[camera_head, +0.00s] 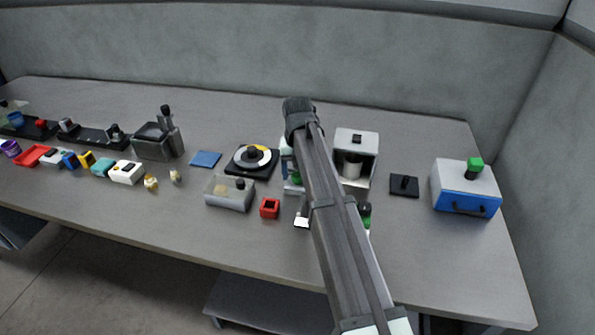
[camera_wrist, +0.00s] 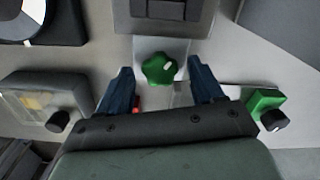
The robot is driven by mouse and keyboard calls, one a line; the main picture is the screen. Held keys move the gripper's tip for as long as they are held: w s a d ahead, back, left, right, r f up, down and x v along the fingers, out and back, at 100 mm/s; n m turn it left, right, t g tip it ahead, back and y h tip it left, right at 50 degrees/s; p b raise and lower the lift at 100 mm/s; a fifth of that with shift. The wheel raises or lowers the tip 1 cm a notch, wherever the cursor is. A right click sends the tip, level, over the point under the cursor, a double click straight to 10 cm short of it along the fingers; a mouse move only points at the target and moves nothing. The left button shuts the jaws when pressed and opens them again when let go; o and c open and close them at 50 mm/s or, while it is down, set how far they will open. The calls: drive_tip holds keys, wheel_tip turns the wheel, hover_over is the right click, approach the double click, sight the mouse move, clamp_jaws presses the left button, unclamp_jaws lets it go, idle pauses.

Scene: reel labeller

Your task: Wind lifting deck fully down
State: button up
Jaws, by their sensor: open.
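In the wrist view a green lobed knob (camera_wrist: 158,70) with a white mark sits on a pale plate (camera_wrist: 147,46). My gripper (camera_wrist: 161,71) is open, with one dark blue finger on each side of the knob. Gaps show between the fingers and the knob; whether they are at its height I cannot tell. A grey body (camera_wrist: 172,24) with a dark slot stands just beyond the knob. I cannot tell from these views which part is the lifting deck or how high it stands. In the head view my arm hides the gripper and the knob.
A clear-lidded box (camera_head: 230,193) and red block (camera_head: 269,208) stand left of my arm. A turntable (camera_head: 252,160) lies behind them. A white machine (camera_head: 356,142) and green-and-black knobbed part (camera_wrist: 268,103) are to the right. Further right is a blue-fronted box (camera_head: 465,200).

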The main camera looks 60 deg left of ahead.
sight(298, 175)
wheel_tip(298, 175, up, 14)
idle(0.6)
drive_tip(key=shift+d+f, duration=0.1)
drive_tip(key=shift+f, duration=0.05)
wheel_tip(298, 175, down, 14)
drive_tip(key=m, duration=3.6)
